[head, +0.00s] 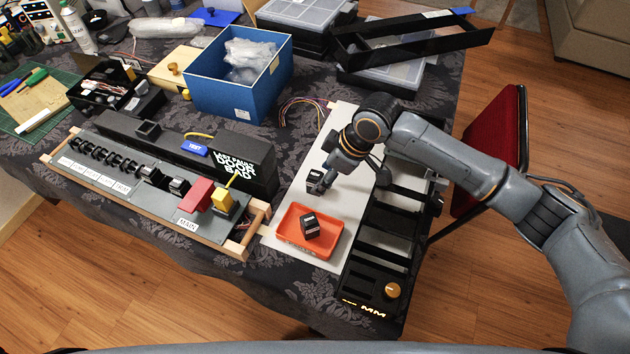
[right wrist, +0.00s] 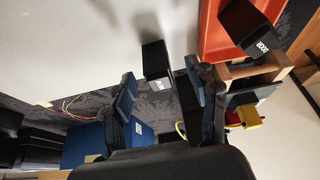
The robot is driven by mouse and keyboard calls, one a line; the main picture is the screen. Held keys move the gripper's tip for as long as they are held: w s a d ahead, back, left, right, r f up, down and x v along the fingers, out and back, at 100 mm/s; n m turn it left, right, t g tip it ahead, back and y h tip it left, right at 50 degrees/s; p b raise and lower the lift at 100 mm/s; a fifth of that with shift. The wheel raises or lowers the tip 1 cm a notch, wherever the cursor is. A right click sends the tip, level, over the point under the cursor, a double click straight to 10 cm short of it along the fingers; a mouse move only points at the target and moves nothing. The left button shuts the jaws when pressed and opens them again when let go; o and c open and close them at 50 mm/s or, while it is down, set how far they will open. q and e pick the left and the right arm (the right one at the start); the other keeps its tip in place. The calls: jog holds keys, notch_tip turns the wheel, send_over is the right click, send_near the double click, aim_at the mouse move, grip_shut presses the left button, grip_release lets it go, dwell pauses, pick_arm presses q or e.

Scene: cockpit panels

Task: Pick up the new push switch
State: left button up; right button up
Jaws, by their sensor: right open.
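A small black switch (head: 314,175) with a white label stands on the white board, at the tips of my right gripper (head: 325,183). The right wrist view shows this switch (right wrist: 154,62) between and just beyond the two fingertips (right wrist: 163,88), with gaps on both sides. The right gripper is open and empty. A second black switch (head: 309,222) with a white label lies in the orange tray (head: 286,236); it also shows in the right wrist view (right wrist: 246,28), its label reading like "DOOR". I cannot tell which is the new one. My left gripper is not in view.
A panel (head: 135,183) with a row of black switches, a red cover (head: 196,194) and a yellow block (head: 224,203) is left of the tray. A black slotted frame (head: 383,238) is close on the right. A blue box (head: 225,92) stands behind. The white board (head: 296,185) has free room.

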aim_at(319, 176)
jog(key=x, duration=0.4)
jog(key=shift+w+a, duration=0.35)
jog(key=shift+w, duration=0.05)
jog(key=shift+a+f, duration=0.1)
jog(key=shift+f, duration=0.2)
jog(key=shift+c, duration=0.4)
jog(key=c, duration=1.1)
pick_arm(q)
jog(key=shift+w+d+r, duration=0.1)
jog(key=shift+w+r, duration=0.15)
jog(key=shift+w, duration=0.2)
pick_arm(e)
grip_shut()
jog(key=shift+r, duration=0.1)
